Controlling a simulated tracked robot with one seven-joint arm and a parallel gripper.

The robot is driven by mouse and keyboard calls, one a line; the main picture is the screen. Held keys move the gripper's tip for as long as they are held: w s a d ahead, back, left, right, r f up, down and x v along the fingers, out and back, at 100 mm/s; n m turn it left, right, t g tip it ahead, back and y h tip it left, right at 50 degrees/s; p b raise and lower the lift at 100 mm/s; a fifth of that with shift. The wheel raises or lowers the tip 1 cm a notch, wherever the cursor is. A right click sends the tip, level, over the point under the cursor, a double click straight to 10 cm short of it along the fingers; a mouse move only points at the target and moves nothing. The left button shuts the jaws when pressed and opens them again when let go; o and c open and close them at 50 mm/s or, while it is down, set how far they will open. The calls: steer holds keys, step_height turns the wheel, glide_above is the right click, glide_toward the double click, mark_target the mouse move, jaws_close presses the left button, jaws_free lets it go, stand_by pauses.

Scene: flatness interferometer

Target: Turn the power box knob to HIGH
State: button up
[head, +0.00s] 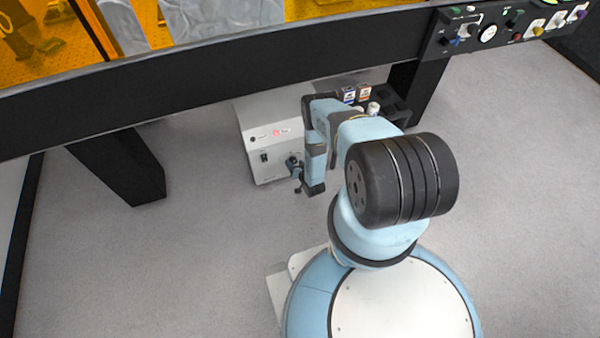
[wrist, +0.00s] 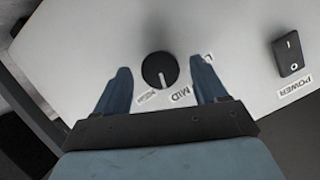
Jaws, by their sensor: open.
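The power box (head: 265,165) is a pale grey case on the floor under the bench. In the wrist view its front panel (wrist: 90,40) carries a round black knob (wrist: 158,68) with a white pointer line. The labels appear rotated: HIGH at lower left, MID at lower right, and a third, partly hidden behind the right finger. The pointer points down in the picture, roughly between HIGH and MID. My gripper (wrist: 160,66) is open, one finger on each side of the knob with gaps visible. In the head view my gripper (head: 295,168) is at the box front, partly hiding it.
A black rocker switch (wrist: 289,54) labelled POWER is right of the knob in the wrist view. A dark rack (head: 395,105) with small bottles and boxes stands right of the box. The bench edge (head: 200,90) and black leg (head: 120,165) are nearby. The floor at left is clear.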

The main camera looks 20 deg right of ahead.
steer(key=v, duration=1.2)
steer(key=shift+s, duration=0.25)
steer(key=shift+d, duration=0.15)
